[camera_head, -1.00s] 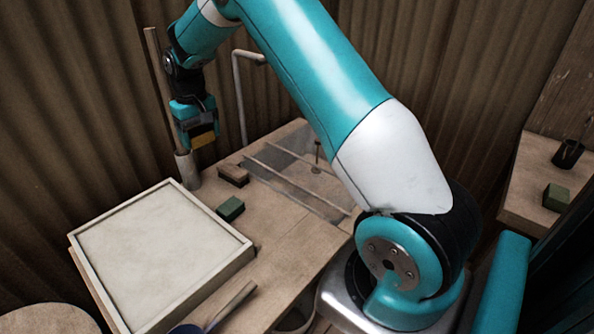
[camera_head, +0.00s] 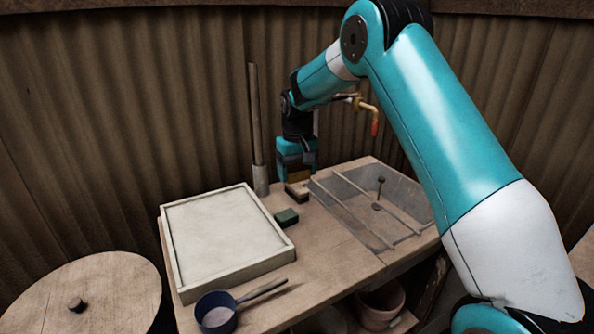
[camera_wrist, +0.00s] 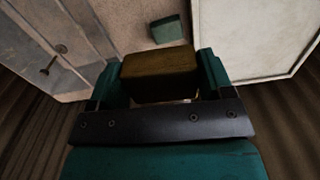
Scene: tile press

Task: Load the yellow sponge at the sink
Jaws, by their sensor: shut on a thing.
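The yellow sponge (camera_head: 298,175), dull brownish yellow, is between the fingers of my gripper (camera_head: 296,168). In the wrist view the sponge (camera_wrist: 160,78) sits squarely between the two teal fingers, and my gripper (camera_wrist: 158,90) is shut on it. It hangs over the back of the wooden bench, close above a wooden block or brush. The sink (camera_head: 358,222) is a grey sunken basin to the right of the gripper, with two rails across it. The wrist view shows part of the sink (camera_wrist: 62,40) at upper left.
A green block (camera_head: 286,217) lies in front of the wooden block (camera_head: 297,193). A framed pale board (camera_head: 222,240) fills the bench's left. A post in a holder (camera_head: 260,180) stands left of the gripper. A brass tap (camera_head: 367,108) rises behind the sink. A blue pan (camera_head: 216,314) is in front.

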